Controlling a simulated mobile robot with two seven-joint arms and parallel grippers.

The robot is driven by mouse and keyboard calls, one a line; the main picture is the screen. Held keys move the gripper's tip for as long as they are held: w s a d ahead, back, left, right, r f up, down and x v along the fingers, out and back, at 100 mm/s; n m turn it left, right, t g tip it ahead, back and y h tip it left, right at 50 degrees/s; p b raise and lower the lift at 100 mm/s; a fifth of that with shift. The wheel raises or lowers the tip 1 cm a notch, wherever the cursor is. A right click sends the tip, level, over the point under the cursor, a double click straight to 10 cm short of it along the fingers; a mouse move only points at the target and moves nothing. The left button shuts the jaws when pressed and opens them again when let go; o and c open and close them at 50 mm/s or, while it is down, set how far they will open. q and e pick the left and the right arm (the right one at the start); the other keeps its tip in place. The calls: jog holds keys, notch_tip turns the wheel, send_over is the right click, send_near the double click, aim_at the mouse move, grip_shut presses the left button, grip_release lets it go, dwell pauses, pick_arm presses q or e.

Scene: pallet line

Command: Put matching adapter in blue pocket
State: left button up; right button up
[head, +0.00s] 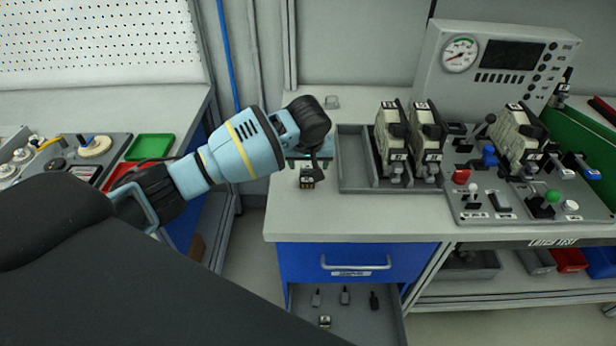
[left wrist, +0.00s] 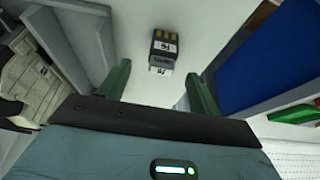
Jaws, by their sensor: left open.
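A small dark adapter (head: 307,178) with a white label and brass-coloured contacts stands on the pale bench top, left of the grey tray. It also shows in the left wrist view (left wrist: 163,50), just beyond the fingertips and roughly between them. My left gripper (head: 306,160) is above the bench beside the adapter, partly hidden by its own wrist. Its two green fingers (left wrist: 158,82) are apart with nothing between them. I cannot make out a blue pocket for certain; a blue bin (head: 602,262) shows on the lower right shelf. My right gripper is not in view.
A grey tray (head: 352,160) holds two cream units (head: 390,140) close to the right of my gripper. A control panel (head: 470,205) with knobs is farther right. Below the bench are a blue drawer front (head: 345,250) and an open grey compartment (head: 350,325) with several small parts.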

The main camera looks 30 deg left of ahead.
aim_at(308, 166)
pick_arm(q)
jog(key=x, duration=0.5)
jog(key=shift+w+a+b, duration=0.1)
jog(key=shift+a+b, duration=0.1)
jog(key=shift+b, duration=0.2)
jog(key=shift+r, duration=0.1)
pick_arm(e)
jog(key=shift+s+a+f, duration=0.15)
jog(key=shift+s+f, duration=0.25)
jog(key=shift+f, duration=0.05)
pick_arm(q)
jog(key=c, duration=1.2)
